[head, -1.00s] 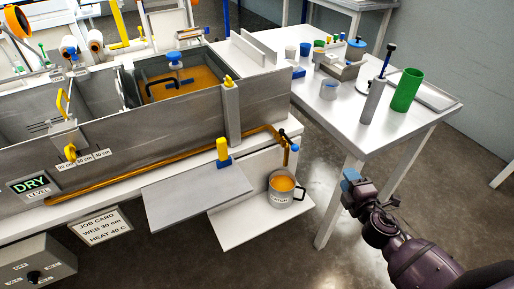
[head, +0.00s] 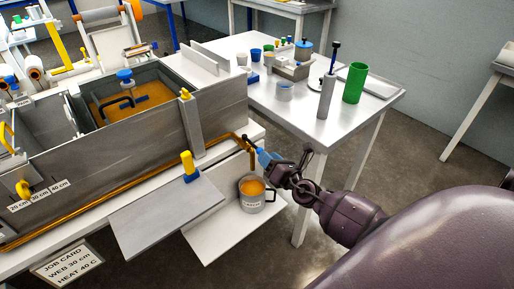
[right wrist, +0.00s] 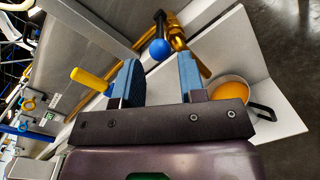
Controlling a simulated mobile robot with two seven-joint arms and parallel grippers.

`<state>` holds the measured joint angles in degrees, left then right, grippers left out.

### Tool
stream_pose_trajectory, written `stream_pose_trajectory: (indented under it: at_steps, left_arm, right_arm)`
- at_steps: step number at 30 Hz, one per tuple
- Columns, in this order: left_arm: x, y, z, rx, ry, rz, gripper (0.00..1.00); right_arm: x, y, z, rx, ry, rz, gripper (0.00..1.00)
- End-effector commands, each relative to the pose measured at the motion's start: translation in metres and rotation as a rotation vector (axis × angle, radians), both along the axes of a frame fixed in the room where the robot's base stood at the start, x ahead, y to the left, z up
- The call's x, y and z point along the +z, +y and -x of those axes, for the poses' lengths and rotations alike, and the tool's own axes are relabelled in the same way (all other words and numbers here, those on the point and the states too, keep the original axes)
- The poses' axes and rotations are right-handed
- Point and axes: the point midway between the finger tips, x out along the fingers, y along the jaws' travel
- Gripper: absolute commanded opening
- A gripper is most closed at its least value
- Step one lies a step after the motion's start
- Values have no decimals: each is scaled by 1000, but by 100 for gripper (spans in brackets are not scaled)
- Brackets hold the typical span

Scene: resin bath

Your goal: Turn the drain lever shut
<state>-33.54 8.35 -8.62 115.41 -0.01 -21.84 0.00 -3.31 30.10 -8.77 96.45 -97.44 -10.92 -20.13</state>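The drain lever (right wrist: 158,46) shows in the right wrist view as a short dark bar with a blue ball end, beside the brass outlet pipe (right wrist: 180,40). In the head view the outlet (head: 252,156) sits at the tank's right end, with a dark knob on top, and the lever is mostly hidden by my gripper. My right gripper (right wrist: 158,75) is open, its two blue fingers apart and empty. The blue ball appears in line with the gap, beyond the fingertips; contact cannot be told. In the head view the right gripper (head: 264,157) is beside the outlet. My left gripper is not in view.
A metal mug of orange resin (head: 253,204) stands on a low white shelf (head: 212,240) below the outlet. A yellow handle on a blue base (head: 187,165) stands near a grey plate (head: 165,215). A side table (head: 300,130) holds cups and a green cylinder (head: 354,83).

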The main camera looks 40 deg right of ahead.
Motion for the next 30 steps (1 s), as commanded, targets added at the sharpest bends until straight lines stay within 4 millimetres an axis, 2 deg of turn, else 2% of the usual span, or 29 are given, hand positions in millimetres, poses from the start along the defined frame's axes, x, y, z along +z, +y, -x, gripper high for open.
stream_pose_trajectory:
  at_steps: [3,10,16,24,26,30]
  left_arm:
    - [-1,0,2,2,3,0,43]
    - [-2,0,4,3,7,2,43]
    - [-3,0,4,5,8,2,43]
    - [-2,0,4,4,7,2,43]
    - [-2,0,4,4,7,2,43]
    - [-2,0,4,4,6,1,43]
  right_arm:
    - [1,1,-21,1,0,-3,37]
    - [0,1,-50,0,0,-3,37]
    - [0,2,-60,1,1,-3,37]
    - [0,2,-61,1,1,-3,37]
    - [0,2,-61,1,1,-3,29]
    - [0,2,-61,1,1,-3,8]
